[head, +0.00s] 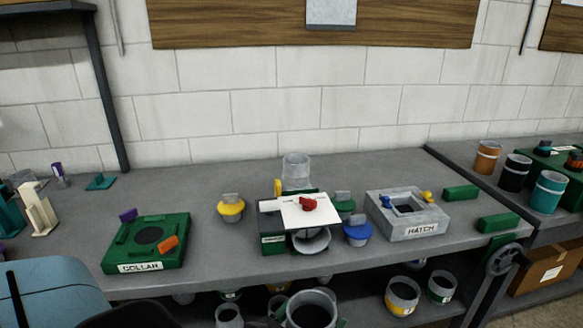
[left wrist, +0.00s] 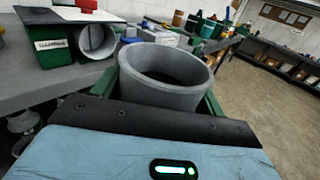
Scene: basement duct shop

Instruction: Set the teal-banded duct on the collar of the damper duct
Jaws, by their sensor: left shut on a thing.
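My left gripper (left wrist: 167,92) is shut on a plain grey open-topped duct (left wrist: 150,98), with green fingers on both sides. No band shows on it; its lower part is hidden. In the head view the held duct (head: 311,309) is at the bottom edge, in front of the bench. A green damper box (left wrist: 53,52) with a grey round opening (left wrist: 97,40) stands on the bench; it also shows in the head view (head: 272,241). A teal-banded cylinder (head: 548,194) stands on the right bench. My right gripper is not in view.
A green COLLAR block (head: 119,256) is at left, a grey HATCH block (head: 408,229) at right. Yellow (head: 231,208) and blue (head: 357,230) knobbed pieces flank the damper box. A white sheet (head: 292,213) with a red knob lies on top. Banded ducts (head: 403,297) sit below the bench.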

